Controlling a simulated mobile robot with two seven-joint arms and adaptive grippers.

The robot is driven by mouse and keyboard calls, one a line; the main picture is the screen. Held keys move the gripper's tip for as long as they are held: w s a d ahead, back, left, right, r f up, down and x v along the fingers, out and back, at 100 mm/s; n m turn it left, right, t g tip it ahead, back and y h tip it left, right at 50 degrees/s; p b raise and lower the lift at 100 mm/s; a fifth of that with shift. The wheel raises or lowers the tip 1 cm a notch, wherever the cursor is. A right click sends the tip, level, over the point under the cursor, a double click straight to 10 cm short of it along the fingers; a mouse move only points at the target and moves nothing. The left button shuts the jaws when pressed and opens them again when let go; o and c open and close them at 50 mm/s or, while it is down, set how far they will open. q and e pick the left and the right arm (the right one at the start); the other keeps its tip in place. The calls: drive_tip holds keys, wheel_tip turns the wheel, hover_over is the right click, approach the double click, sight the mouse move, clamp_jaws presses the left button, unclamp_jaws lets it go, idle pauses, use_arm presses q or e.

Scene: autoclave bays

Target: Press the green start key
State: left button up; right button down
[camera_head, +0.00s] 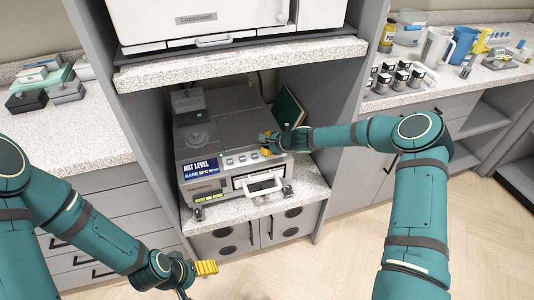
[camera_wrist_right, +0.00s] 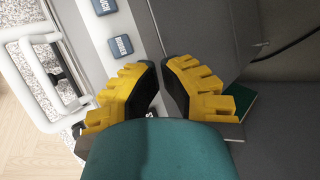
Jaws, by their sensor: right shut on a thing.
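The grey benchtop machine (camera_head: 213,140) stands in the middle bay. Its blue display (camera_head: 202,167) reads "NOT LEVEL" on top. A row of small yellow-green keys (camera_head: 206,198) sits low on the front left; I cannot tell which is the start key. My right gripper (camera_head: 268,144) is at the upper right of the front panel, away from that row. In the right wrist view its yellow fingers (camera_wrist_right: 161,72) are close together at the panel, beside blue keys (camera_wrist_right: 122,46); what they grip is hidden. My left gripper (camera_head: 206,267) hangs low in front of the cabinet, its finger gap unclear.
A white door handle (camera_head: 263,187) juts from the machine's front. A shelf with a white appliance (camera_head: 220,22) hangs above. A dark green book (camera_head: 288,108) leans behind my right gripper. Side counters hold boxes (camera_head: 45,84) at left and jugs (camera_head: 463,44) at right.

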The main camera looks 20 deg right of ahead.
sight(267, 159)
drive_tip(key=shift+f, duration=0.15)
idle(0.5)
drive_tip(key=shift+w+f, duration=0.15)
drive_tip(key=shift+f, duration=0.15)
drive_tip(key=shift+w+f, duration=0.1)
drive_tip(key=shift+f, duration=0.25)
idle(0.7)
drive_tip(key=shift+r, duration=0.1)
drive_tip(key=shift+s+r, duration=0.25)
drive_tip(key=shift+r, duration=0.45)
drive_tip(key=shift+r, duration=0.1)
drive_tip(key=r, duration=0.1)
drive_tip(key=s+r+p, duration=0.1)
drive_tip(key=r, duration=0.1)
drive_tip(key=r+p, duration=0.1)
drive_tip(key=shift+s+r, duration=0.3)
idle(0.9)
